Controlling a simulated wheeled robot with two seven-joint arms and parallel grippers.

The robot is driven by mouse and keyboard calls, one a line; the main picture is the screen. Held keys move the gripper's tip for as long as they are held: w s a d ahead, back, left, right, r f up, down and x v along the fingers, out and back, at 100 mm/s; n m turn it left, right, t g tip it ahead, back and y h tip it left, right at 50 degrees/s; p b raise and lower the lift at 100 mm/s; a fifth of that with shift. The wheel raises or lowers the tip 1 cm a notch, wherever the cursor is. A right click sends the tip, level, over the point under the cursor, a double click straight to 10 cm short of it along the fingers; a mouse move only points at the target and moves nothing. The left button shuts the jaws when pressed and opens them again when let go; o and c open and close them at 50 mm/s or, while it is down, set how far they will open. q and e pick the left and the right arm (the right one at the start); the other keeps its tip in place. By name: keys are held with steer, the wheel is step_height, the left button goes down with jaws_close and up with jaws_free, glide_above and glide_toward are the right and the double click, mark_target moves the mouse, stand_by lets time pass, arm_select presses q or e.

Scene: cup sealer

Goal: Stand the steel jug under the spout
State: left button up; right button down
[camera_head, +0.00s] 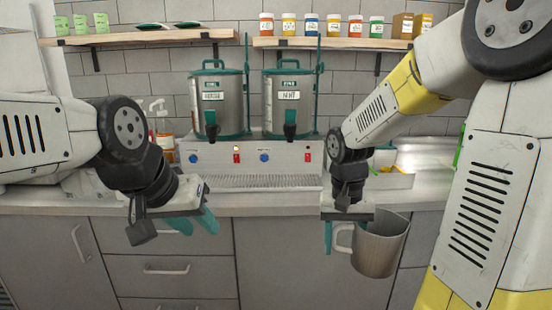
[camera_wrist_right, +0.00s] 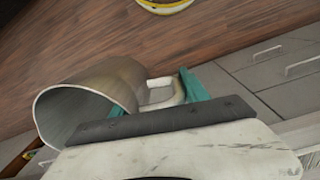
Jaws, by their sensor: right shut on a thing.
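The steel jug (camera_head: 380,247) hangs in front of the counter's front edge, over the cabinet doors, roughly upright. My right gripper (camera_head: 333,237) is shut on its pale handle, at the jug's left side. In the right wrist view, the jug (camera_wrist_right: 92,98) shows its open mouth at the left, with the handle between the teal fingers (camera_wrist_right: 158,94). Two steel dispensers with teal lids stand at the back: the left one (camera_head: 218,100) and the right one (camera_head: 282,100). Each has a black spout, left (camera_head: 211,129) and right (camera_head: 290,130). My left gripper (camera_head: 194,225) is open and empty.
A slatted drip tray (camera_head: 255,182) lies below the spouts, clear of objects. The panel behind it has red and blue buttons. A pale bin (camera_head: 425,155) stands on the counter at right. Shelves above hold jars (camera_head: 311,25) and green cups (camera_head: 81,24).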

steer(key=w+f+n, duration=0.2)
steer(key=w+f, duration=0.7)
steer(key=w, duration=0.5)
steer(key=s+f, duration=0.4)
steer(key=f, duration=0.2)
steer(key=shift+s+f, duration=0.15)
steer(key=shift+f, duration=0.05)
steer(key=shift+a+r, duration=0.1)
